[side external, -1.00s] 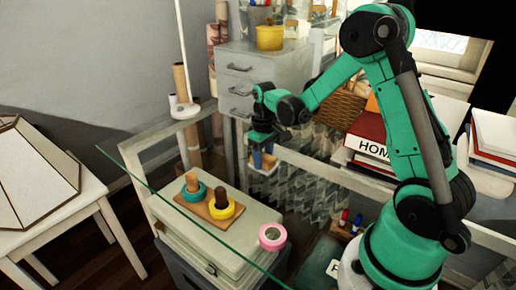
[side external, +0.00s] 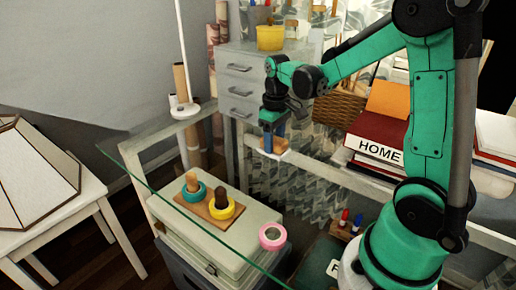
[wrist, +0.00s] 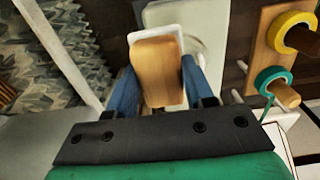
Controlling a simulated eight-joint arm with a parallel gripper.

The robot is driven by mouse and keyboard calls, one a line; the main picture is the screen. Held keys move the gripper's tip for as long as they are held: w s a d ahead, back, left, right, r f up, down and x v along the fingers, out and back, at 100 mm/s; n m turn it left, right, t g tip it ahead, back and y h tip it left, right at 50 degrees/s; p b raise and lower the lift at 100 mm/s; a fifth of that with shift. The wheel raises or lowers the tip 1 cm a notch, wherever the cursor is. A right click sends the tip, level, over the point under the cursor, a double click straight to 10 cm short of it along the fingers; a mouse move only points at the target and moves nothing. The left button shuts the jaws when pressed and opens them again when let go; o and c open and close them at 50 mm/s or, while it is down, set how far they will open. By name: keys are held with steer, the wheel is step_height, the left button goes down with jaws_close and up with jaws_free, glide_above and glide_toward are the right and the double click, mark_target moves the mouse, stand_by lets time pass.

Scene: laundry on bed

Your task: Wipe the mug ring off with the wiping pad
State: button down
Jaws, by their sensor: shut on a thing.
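My gripper (side external: 273,139) is shut on the wiping pad (side external: 266,153), with its blue fingers on both sides. The wrist view shows the pad's wooden block (wrist: 157,70) between the fingers and a white layer (wrist: 152,31) beneath it. The pad is over the far part of the glass tabletop (side external: 215,205). I cannot tell whether it touches the glass.
A wooden board (side external: 206,212) with teal (side external: 195,193) and yellow (side external: 222,208) tape rolls on pegs is at the left. A pink tape roll (side external: 272,237) is near the front edge. Books (side external: 378,140) and a wicker basket (side external: 341,108) are to the right of my gripper.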

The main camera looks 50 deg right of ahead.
steer(key=shift+r, duration=0.7)
steer(key=shift+w, duration=0.1)
